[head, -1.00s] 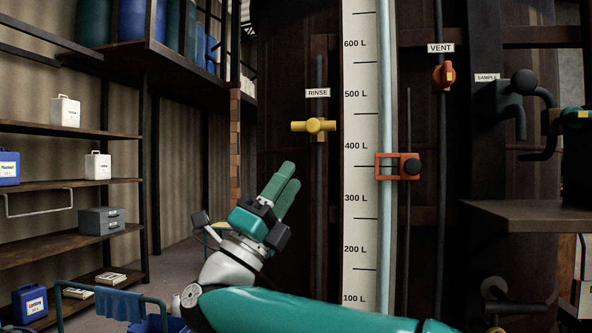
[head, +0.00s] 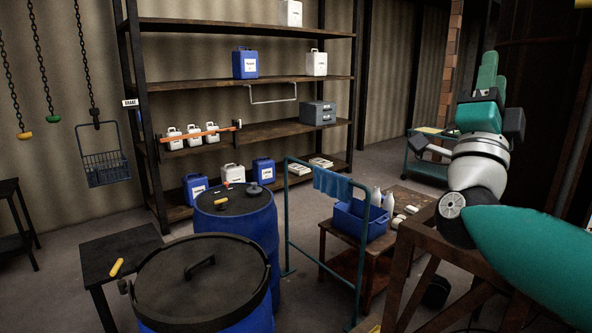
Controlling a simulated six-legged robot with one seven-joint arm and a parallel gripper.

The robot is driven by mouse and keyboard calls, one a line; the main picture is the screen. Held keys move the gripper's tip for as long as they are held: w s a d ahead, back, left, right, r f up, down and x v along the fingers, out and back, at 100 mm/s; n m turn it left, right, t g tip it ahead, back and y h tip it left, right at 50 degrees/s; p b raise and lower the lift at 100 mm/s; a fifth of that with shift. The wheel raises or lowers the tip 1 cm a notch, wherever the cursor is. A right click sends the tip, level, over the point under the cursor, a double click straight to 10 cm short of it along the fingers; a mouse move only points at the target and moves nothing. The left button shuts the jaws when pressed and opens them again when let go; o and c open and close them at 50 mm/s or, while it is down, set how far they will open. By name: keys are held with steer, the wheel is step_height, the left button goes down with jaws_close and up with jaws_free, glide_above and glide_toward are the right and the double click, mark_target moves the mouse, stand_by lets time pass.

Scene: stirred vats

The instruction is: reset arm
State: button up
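My gripper (head: 490,75) points upward at the right of the head view, at the end of my teal and white arm. Its green fingers overlap from this side, so I cannot tell whether they are open or shut. Nothing shows between them. The gripper is in the air, in front of a dark rusty vat wall (head: 540,75), and I see it touching nothing.
Two blue drums with dark lids (head: 200,285) (head: 236,199) stand front left. A teal rail (head: 289,215) and a wooden table with a blue crate (head: 360,222) are in the middle. Shelves (head: 270,131) line the back. A wire basket (head: 105,168) hangs left.

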steer(key=a+f+n+g+y, duration=0.3)
steer(key=a+f+n+y, duration=0.4)
steer(key=f+n+y, duration=0.3)
steer(key=a+f+n+g+y, duration=0.3)
steer(key=a+f+n+y, duration=0.4)
steer(key=f+n+y, duration=0.3)
steer(key=s+f+g+h, duration=0.2)
steer(key=s+f+g, duration=0.3)
steer(key=f, duration=0.5)
steer(key=s+f+n+g+h, duration=0.1)
steer(key=s+f+g+h, duration=0.1)
steer(key=s+f+g, duration=0.4)
steer(key=s+f, duration=0.3)
steer(key=f, duration=0.2)
steer(key=shift+s+f, duration=0.3)
steer(key=shift+s, duration=0.1)
steer(key=shift+d, duration=0.15)
